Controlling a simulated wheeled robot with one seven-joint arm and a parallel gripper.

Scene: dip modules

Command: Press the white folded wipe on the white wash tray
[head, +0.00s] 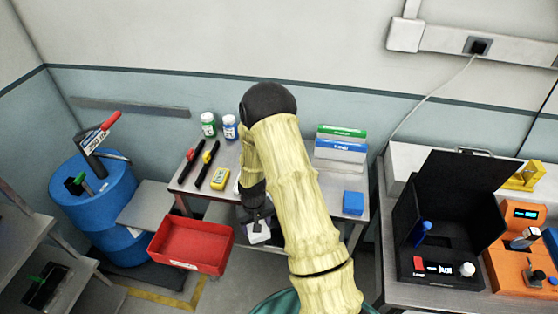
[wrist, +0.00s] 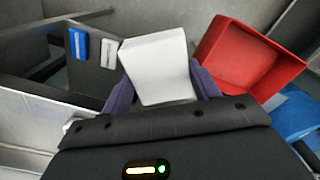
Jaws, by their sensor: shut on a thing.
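My gripper (wrist: 160,90) is shut on the white folded wipe (wrist: 156,62), a white block between its purple fingers in the wrist view. In the head view the wipe (head: 258,236) shows below my gripper (head: 257,222), near the front edge of the table, beside the red bin. I cannot clearly make out the white wash tray. A small pale edge (head: 237,187) shows left of my arm on the table and may be part of it; my arm hides the rest. I cannot tell whether the wipe touches anything below.
A red bin (head: 190,243) stands left of my gripper, also in the wrist view (wrist: 243,58). The table holds dark-handled tools (head: 207,165), a yellow meter (head: 220,178), bottles (head: 209,125), boxes (head: 341,145) and a blue block (head: 353,202). A blue drum (head: 95,205) stands left.

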